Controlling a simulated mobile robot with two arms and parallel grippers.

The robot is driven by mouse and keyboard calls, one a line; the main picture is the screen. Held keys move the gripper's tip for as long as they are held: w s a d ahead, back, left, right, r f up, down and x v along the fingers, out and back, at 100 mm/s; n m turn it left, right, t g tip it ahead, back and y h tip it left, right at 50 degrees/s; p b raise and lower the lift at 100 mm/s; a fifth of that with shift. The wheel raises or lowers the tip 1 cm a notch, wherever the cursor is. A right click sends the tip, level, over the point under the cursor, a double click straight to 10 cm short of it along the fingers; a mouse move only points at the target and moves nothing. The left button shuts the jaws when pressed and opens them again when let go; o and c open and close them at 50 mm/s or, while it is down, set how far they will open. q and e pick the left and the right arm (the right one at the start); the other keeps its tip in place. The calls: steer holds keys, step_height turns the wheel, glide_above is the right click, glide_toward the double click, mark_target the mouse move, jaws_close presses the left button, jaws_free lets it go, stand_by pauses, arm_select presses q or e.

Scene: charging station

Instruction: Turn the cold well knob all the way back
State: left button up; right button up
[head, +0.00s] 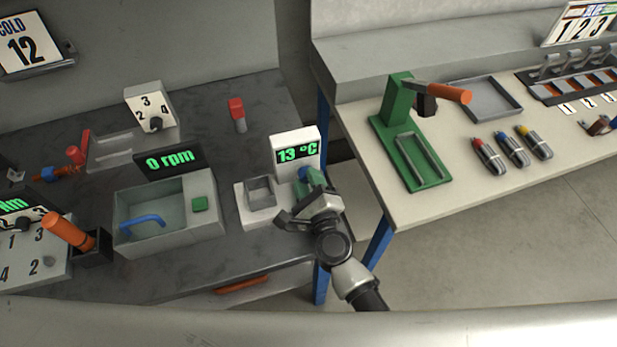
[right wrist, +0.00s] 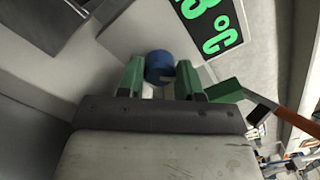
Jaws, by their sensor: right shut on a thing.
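The cold well (head: 252,213) is a white unit with a square grey opening and an upright panel behind it. Its display (head: 297,154) reads 13 °C in green. The blue knob (head: 304,172) is at the unit's right side, below the display. My right gripper (head: 312,181) reaches it from the front right and is shut on it. In the right wrist view the blue knob (right wrist: 159,66) sits between the two green fingers (right wrist: 160,78). Fingers partly hide the knob in the head view. A sign (head: 27,45) at top left reads COLD 12. My left gripper is not in view.
Left of the cold well stands a grey-green basin unit (head: 205,222) with a 0 rpm display and a blue handle. A red-topped block (head: 238,113) stands behind. To the right, across a gap, a pale table (head: 440,205) holds a green stand (head: 398,110).

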steer(key=n+p, duration=0.1)
steer(key=n, duration=0.3)
steer(key=shift+n, duration=0.3)
steer(key=shift+f+n+p, duration=0.15)
steer(key=shift+n+p, duration=0.6)
steer(key=shift+n, duration=0.75)
steer(key=o, duration=0.9)
steer(key=shift+s, duration=0.1)
steer(key=shift+s+f, duration=0.1)
steer(key=shift+f, duration=0.05)
